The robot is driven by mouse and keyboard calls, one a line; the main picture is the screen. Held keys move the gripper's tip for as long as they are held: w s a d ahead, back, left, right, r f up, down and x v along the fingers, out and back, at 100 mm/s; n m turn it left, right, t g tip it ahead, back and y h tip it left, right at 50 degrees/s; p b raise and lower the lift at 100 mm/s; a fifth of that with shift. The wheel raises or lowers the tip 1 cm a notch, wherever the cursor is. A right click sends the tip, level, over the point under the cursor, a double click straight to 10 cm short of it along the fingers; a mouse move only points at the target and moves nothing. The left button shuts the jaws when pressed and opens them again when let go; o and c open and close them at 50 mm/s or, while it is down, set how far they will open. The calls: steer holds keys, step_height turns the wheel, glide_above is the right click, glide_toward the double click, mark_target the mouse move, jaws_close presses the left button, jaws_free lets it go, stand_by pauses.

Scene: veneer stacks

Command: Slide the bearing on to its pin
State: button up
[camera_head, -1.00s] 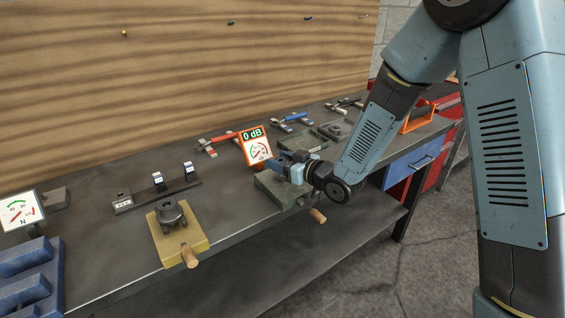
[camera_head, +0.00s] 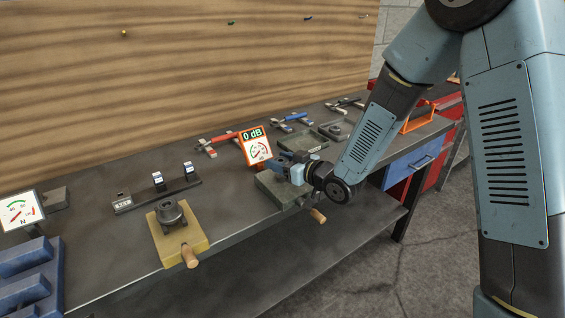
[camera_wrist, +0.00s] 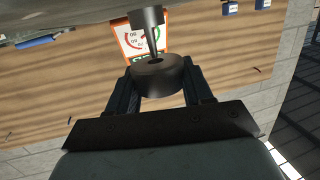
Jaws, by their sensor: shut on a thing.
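My gripper (camera_wrist: 161,92) is shut on the bearing (camera_wrist: 160,80), a dark thick ring with a hole, held between its two fingers in the wrist view. The pin (camera_wrist: 152,42), a thin grey rod with a thicker base, lines up with the hole. Its narrow end reaches the hole's mouth in the picture; I cannot tell whether it is inside. In the head view my gripper (camera_head: 289,168) is low over a grey-green block (camera_head: 268,190) at the bench's front edge. The bearing and pin are hard to make out there.
An orange-framed dial reading 0 dB (camera_head: 256,147) stands just behind my gripper. To the left are a yellow fixture plate (camera_head: 188,240), a dark rail with clamps (camera_head: 150,198) and blue blocks (camera_head: 28,285). Clamps and a tray (camera_head: 303,140) lie behind.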

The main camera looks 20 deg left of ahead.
steer(key=shift+r+n+g+y, duration=0.1)
steer(key=shift+n+g+y, duration=0.2)
steer(key=shift+g, duration=0.2)
stand_by(0.3)
steer(key=shift+f, duration=0.3)
stand_by(0.3)
steer(key=shift+r, duration=0.25)
steer(key=shift+t, duration=0.3)
steer(key=shift+m+t+h, duration=0.4)
steer(key=shift+m+t, duration=0.2)
steer(key=shift+s+a, duration=0.1)
steer(key=shift+s, duration=0.15)
stand_by(0.8)
steer(key=shift+s+f, duration=0.1)
steer(key=shift+f, duration=0.1)
stand_by(0.4)
steer(key=shift+g, duration=0.4)
